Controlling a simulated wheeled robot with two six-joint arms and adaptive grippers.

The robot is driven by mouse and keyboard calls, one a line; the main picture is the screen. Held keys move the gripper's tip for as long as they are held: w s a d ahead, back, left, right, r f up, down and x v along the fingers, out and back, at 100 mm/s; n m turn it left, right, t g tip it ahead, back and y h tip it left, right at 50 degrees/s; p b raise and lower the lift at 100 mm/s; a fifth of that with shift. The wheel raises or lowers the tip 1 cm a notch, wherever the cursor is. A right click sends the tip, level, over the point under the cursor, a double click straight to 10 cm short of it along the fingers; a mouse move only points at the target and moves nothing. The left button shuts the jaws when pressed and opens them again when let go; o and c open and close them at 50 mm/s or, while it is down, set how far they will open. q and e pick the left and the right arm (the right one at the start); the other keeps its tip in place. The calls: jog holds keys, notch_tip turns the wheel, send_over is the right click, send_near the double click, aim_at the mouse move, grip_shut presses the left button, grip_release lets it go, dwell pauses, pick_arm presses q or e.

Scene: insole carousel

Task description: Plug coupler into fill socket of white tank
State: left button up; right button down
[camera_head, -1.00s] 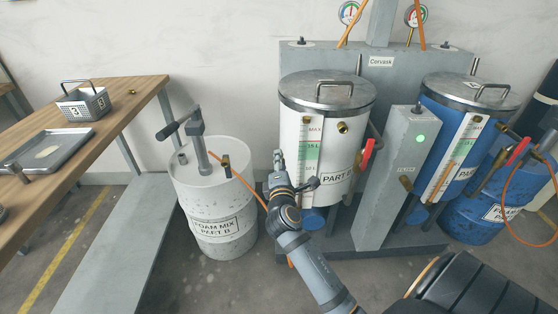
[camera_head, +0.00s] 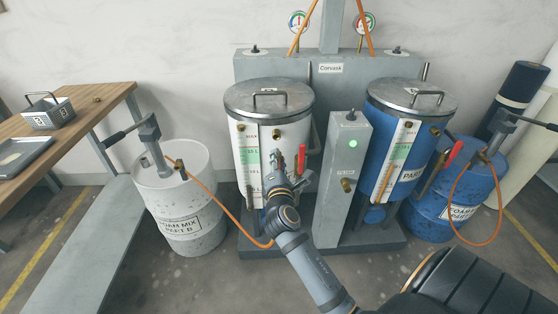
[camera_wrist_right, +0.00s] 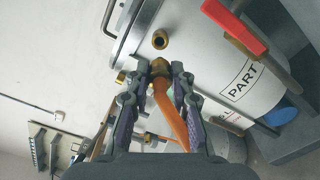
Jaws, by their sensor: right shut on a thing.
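The white tank (camera_head: 290,135), labelled PART B in the wrist view (camera_wrist_right: 205,55), stands upright with a steel lid. Its brass fill socket (camera_head: 277,133) sticks out near the top front; in the wrist view it (camera_wrist_right: 160,40) faces me, open and empty. My right gripper (camera_head: 289,160) is in front of this tank, just below the socket in the picture. In the wrist view its fingers are shut on the brass coupler (camera_wrist_right: 160,68), with the orange hose (camera_wrist_right: 169,112) trailing back between them. The coupler appears apart from the socket. My left gripper is not in view.
A red-handled valve (camera_wrist_right: 235,25) is on the tank's right. The white drum (camera_head: 184,215) with its pump stands left, its orange hose looping low. The grey control post (camera_head: 341,190) and blue tank (camera_head: 385,150) stand right. A wooden table (camera_head: 95,105) is far left.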

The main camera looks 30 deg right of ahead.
jog(key=shift+p+x, duration=0.4)
jog(key=shift+x, duration=2.5)
jog(key=shift+p, duration=0.5)
jog(key=shift+x, duration=1.4)
jog(key=c, duration=1.1)
grip_release()
jog(key=shift+w, duration=0.1)
